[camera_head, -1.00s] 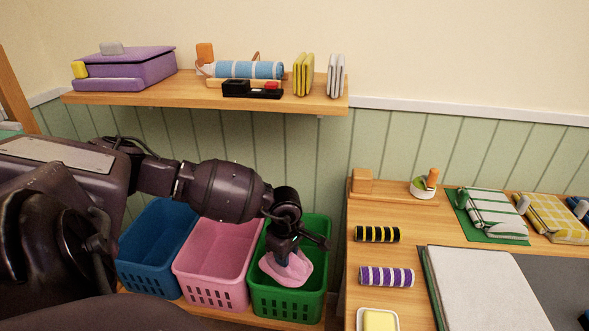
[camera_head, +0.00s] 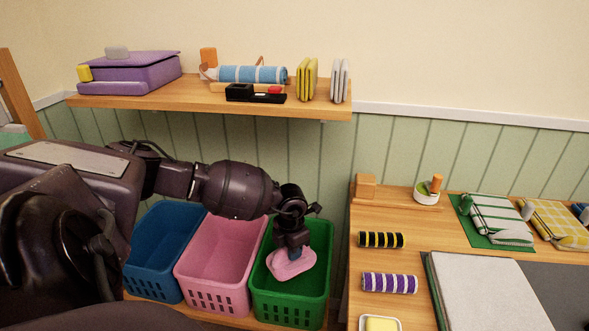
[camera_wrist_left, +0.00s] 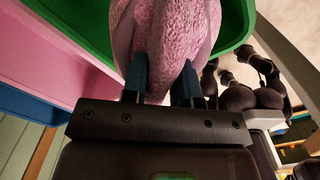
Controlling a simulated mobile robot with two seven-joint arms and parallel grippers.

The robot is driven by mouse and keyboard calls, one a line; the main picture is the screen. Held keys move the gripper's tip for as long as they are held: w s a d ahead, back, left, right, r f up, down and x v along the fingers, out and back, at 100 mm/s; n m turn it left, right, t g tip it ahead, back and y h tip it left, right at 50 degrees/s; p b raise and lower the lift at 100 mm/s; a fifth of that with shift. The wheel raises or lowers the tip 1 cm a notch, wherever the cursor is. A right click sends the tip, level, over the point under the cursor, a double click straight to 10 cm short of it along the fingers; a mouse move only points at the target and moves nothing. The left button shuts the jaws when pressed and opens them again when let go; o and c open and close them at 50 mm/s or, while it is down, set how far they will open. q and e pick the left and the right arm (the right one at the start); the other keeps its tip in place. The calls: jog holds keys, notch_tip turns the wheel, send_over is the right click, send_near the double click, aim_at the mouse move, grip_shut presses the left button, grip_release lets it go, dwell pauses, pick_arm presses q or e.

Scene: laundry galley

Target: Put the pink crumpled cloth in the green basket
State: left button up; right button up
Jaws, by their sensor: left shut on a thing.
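The pink crumpled cloth (camera_head: 291,264) hangs from my left gripper (camera_head: 292,250), inside the opening of the green basket (camera_head: 291,306). My left gripper is shut on the cloth and points down. In the left wrist view the cloth (camera_wrist_left: 168,35) bulges between and beyond the two blue-grey fingers (camera_wrist_left: 163,83), with the green basket's rim (camera_wrist_left: 235,25) beside it. Whether the cloth touches the basket floor cannot be told. My right gripper is not in the head view.
The pink basket (camera_head: 213,295) and blue basket (camera_head: 150,285) stand left of the green one. A wooden shelf (camera_head: 200,104) with several things is above. A wooden table (camera_head: 410,290) with rolls and folded cloths stands close on the right.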

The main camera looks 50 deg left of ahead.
pick_arm(q)
notch_tip(320, 180, down, 18)
jog(key=b, duration=0.5)
jog(key=shift+s+f, duration=0.15)
jog(key=shift+f, duration=0.1)
jog(key=shift+f+b, duration=0.45)
jog(key=shift+f, duration=0.35)
jog(key=shift+r, duration=0.2)
jog(key=shift+f, duration=0.1)
jog(key=o, duration=0.9)
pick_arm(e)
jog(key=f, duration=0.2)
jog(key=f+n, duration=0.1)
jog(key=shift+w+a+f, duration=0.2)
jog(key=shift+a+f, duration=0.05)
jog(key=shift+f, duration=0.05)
pick_arm(q)
jog(key=shift+o, duration=0.2)
